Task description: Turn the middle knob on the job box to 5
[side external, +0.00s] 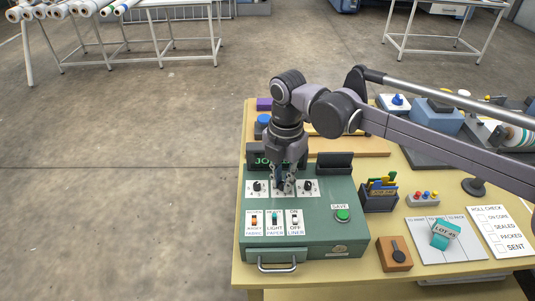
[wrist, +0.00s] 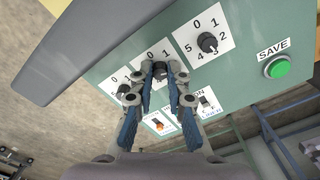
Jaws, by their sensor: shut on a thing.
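The job box (side external: 310,262) is a teal-green box at the front left of the table. Three black knobs on white dials sit in a row on its sloped face. The middle knob (wrist: 159,68) is between the fingertips of my gripper (wrist: 160,74). In the side view my gripper (side external: 283,187) comes down from above onto the middle dial and mostly hides that knob. The 0 and 1 of its dial show in the wrist view; the fingers cover other marks, and I cannot read its pointer. The left knob (side external: 257,186) and right knob (side external: 309,187) stand free on either side.
Below the knobs are several labelled switches (side external: 274,220) and a green SAVE button (side external: 343,214). A dark display stands behind the knobs, partly hidden by my gripper. Right of the box are a card holder (side external: 379,198) and a wooden block with a black lever (side external: 395,254).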

